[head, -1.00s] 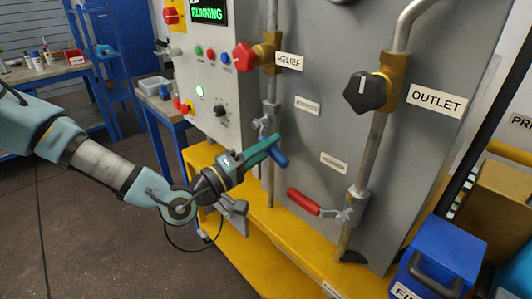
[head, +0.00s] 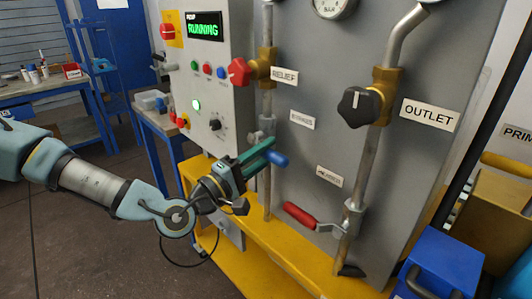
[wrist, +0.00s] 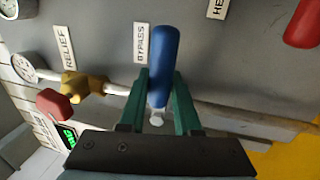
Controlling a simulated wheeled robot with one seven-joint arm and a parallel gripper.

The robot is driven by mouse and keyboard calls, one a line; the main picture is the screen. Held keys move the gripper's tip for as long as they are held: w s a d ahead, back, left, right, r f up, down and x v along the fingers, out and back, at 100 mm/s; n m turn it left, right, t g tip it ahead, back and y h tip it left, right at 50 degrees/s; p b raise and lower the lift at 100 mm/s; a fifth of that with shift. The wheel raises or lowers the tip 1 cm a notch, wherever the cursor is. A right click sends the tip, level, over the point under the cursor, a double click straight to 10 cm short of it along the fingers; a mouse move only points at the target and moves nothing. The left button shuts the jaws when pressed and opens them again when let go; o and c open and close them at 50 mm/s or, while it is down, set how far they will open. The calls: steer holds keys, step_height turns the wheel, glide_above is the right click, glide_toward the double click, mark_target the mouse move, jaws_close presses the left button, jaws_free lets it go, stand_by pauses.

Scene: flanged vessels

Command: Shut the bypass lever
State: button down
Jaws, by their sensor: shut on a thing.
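The bypass lever has a blue handle (head: 277,158) on a small grey valve on the relief pipe, below and left of the BYPASS label (head: 302,120). In the wrist view the blue handle (wrist: 163,60) stands roughly across the pipe, beside the BYPASS label (wrist: 141,43). My gripper (head: 258,154) is shut on the handle, with one green finger on each side of it in the wrist view (wrist: 160,90). The handle's far end sticks out past the fingertips. The fingers hide part of the valve in the head view.
A red-handled lever (head: 300,215) sits on the outlet pipe to the right. The red relief knob (head: 239,71) is above my gripper, and the black outlet knob (head: 355,107) is at upper right. A yellow base (head: 262,270) runs below. A blue box (head: 440,262) stands at lower right.

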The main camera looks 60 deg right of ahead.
steer(key=shift+r, duration=0.1)
steer(key=c, duration=0.6)
jaws_free()
steer(key=b+v, duration=0.3)
steer(key=v, duration=0.7)
steer(key=shift+w+a, duration=0.2)
steer(key=shift+a, duration=0.1)
steer(key=shift+f, duration=0.25)
